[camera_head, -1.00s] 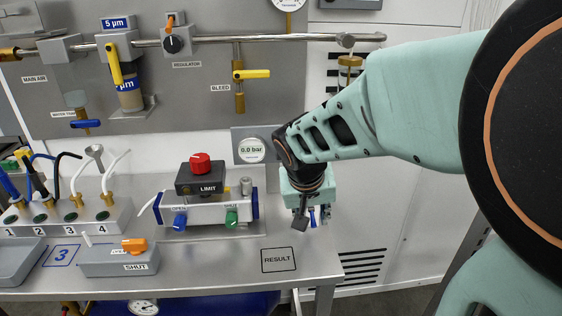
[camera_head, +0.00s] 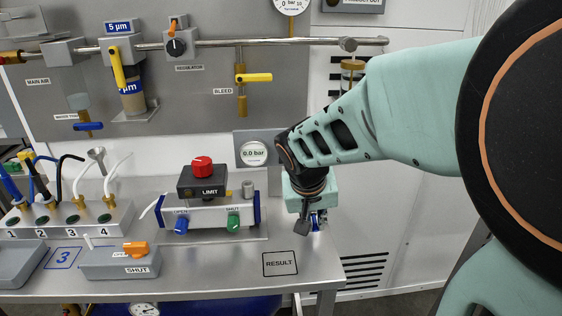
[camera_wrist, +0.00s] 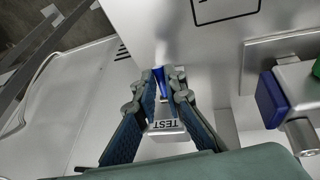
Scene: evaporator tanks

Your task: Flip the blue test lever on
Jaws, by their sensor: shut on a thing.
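The blue test lever (camera_wrist: 160,78) shows in the wrist view between my fingertips, rising from a small pale block labelled TEST (camera_wrist: 166,127). My gripper (camera_wrist: 161,84) is shut on the lever, with one finger on each side. In the head view my gripper (camera_head: 313,222) is at the right end of the bench, pointing down, and a bit of blue shows at its fingertips. The lever's lower part and most of the TEST block are hidden there by my gripper.
The limit unit (camera_head: 205,210) with a red knob and blue and green fittings stands left of my gripper. A gauge (camera_head: 254,153) reading 0.0 bar is behind. The RESULT square (camera_head: 280,263) on the bench is bare. An orange-handled SHUT block (camera_head: 120,262) sits at the front left.

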